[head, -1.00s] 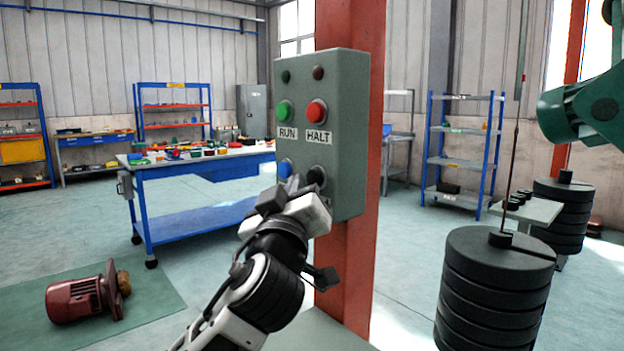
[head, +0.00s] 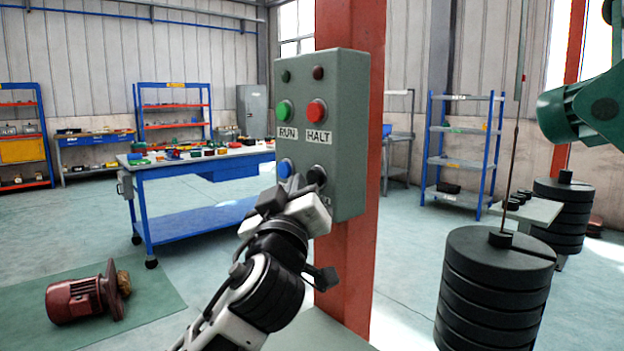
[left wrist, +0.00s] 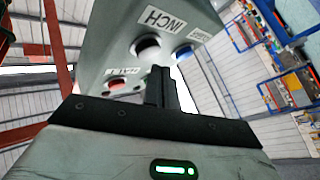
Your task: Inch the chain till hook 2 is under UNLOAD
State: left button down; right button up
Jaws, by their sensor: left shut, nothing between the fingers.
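A grey-green control box (head: 348,130) is fixed to a red post. It carries a green button (head: 284,111) marked RUN, a red button (head: 317,111) marked HALT, a blue button (head: 284,168) and a black button (head: 317,175). In the left wrist view the black button (left wrist: 147,46) sits by the INCH label (left wrist: 166,18), with the blue button (left wrist: 183,51) beside it. My left gripper (left wrist: 160,84) is shut and empty, its tips close to the lower buttons; I cannot tell whether they touch. The chain, hook 2 and the UNLOAD sign cannot be made out.
Stacked black weights (head: 495,290) stand at the right, below a thin hanging rod (head: 515,140). A green motor housing (head: 580,110) juts in at the right edge. A blue workbench (head: 195,205) and a red motor (head: 85,297) on a green mat lie to the left.

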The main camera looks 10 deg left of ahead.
pick_arm(q)
jog(key=shift+w+d, duration=0.1)
jog(key=shift+w+d, duration=0.2)
jog(key=shift+w, duration=0.05)
